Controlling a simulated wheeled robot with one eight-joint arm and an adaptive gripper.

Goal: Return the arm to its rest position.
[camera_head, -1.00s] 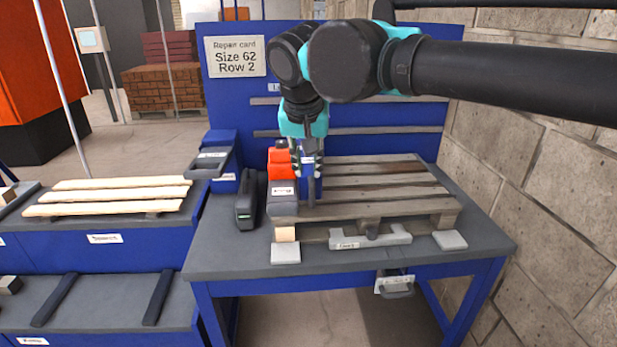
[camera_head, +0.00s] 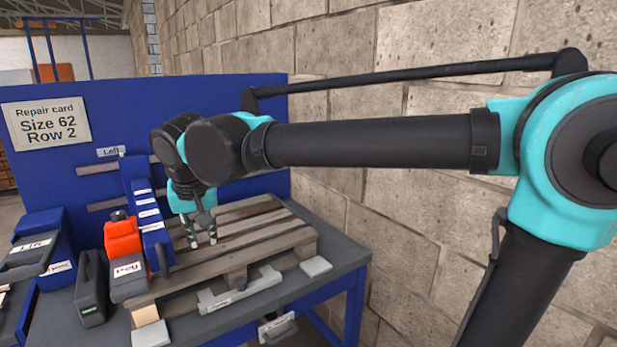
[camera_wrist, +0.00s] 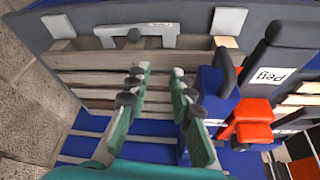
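My gripper (camera_head: 203,232) hangs at the end of my arm over the wooden pallet (camera_head: 262,235) on the workbench. In the wrist view my gripper (camera_wrist: 157,88) shows two fingers spread apart with nothing between them. Pallet slats (camera_wrist: 75,62) lie beyond the fingertips. My arm reaches in from the right, with its elbow raised near the stone wall. No rest position is marked in view.
A blue labelled rack (camera_head: 148,215) and an orange-topped tool marked Peg (camera_head: 124,252) stand close left of my gripper. A dark case (camera_head: 91,290) is beside them. A blue back panel (camera_head: 245,110) with a repair card (camera_head: 46,124) rises behind. The stone wall (camera_head: 420,240) borders the right.

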